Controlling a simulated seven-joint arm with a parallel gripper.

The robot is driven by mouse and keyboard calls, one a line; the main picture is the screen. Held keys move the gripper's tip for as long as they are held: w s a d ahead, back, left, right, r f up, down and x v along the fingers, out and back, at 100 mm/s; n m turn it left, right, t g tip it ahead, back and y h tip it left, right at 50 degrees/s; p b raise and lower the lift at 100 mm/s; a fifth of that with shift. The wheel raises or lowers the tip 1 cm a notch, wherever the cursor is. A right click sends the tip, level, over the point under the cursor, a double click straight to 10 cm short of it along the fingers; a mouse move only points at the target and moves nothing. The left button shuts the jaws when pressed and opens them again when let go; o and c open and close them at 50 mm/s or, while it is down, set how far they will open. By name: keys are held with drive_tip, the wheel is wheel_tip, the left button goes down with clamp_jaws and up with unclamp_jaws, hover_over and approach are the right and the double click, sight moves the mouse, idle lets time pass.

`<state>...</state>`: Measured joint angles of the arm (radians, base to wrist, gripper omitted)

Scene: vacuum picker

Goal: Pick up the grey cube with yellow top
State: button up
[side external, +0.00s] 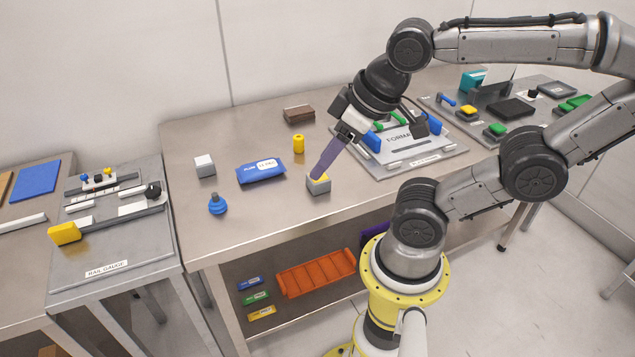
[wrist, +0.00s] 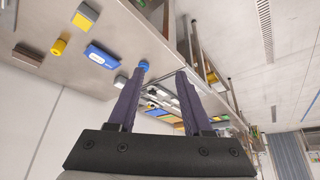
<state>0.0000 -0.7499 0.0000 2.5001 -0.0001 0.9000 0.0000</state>
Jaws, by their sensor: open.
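The grey cube with yellow top (side external: 318,186) sits on the steel table near its front edge. In the wrist view it shows at the upper left (wrist: 85,16), well to the side of my fingers. My gripper (side external: 317,173) has long purple fingers, tilted down and left. In the side view their tips overlap the cube's top and hide part of it. In the wrist view the gripper (wrist: 162,69) is open and empty, with a clear gap between the fingers. The cube is not between them.
Nearby are a blue packet (side external: 261,171), yellow cylinder (side external: 298,144), white-topped grey cube (side external: 205,166), blue knob (side external: 217,204) and brown block (side external: 299,114). A labelled board (side external: 440,158) lies right. Another yellow-topped block (side external: 467,112) stands farther right. Bare table surrounds the cube.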

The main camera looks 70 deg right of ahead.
idle(0.4)
drive_tip(key=o, duration=0.8)
drive_tip(key=shift+w, duration=0.1)
